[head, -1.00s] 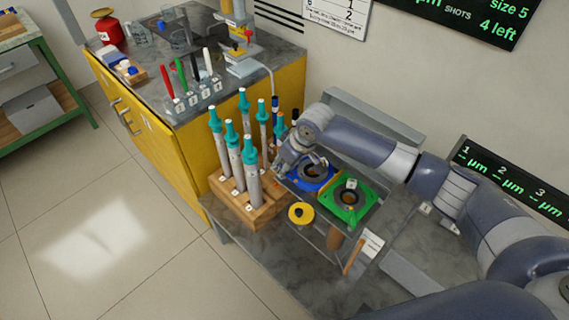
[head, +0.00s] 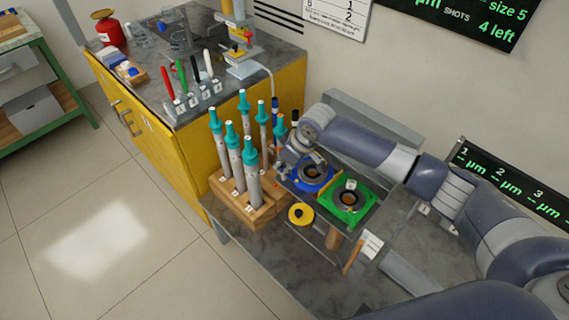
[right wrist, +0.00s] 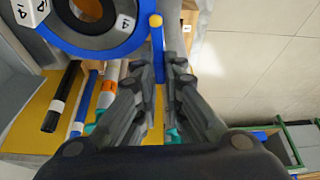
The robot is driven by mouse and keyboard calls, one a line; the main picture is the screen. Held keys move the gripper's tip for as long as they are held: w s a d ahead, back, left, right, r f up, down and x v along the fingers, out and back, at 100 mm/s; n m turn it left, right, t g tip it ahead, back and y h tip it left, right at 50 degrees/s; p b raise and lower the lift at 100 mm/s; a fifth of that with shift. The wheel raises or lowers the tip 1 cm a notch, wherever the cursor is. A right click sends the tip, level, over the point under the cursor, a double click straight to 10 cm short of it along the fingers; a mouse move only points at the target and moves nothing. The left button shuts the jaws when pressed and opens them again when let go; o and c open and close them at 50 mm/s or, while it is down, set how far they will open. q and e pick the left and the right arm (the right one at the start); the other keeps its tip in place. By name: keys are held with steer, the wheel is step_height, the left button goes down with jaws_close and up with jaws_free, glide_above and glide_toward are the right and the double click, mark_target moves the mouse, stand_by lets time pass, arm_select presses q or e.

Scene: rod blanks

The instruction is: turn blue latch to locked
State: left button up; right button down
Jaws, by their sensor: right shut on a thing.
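The blue latch (right wrist: 158,60) is a thin blue lever with a yellow ball, beside a blue ring fixture (right wrist: 68,40) in the right wrist view. My right gripper (right wrist: 160,75) is shut on the latch, with one finger on each side. In the head view the blue ring fixture (head: 327,182) sits on the bench, and my right gripper (head: 288,170) is at its left side. There the latch is hidden or too small to make out. My left gripper is not in view.
A green square fixture (head: 336,210) stands right of the blue one. A wooden block (head: 262,212) with several upright teal-topped rods stands close to the left of my right gripper. A yellow disc (head: 301,214) lies in front. A yellow cabinet (head: 160,155) stands behind left.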

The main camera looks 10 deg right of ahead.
steer(key=shift+n, duration=0.7)
steer(key=shift+n+g+y+p, duration=0.3)
steer(key=shift+n+g+y, duration=0.15)
steer(key=shift+n, duration=0.45)
steer(key=shift+w+f+n+g+y+b, duration=0.1)
steer(key=shift+n+g+y+b, duration=0.25)
steer(key=shift+n, duration=0.85)
steer(key=shift+n+g+b, duration=0.6)
steer(key=shift+n+b, duration=0.3)
steer(key=shift+n, duration=0.7)
steer(key=c, duration=1.7)
jaws_free()
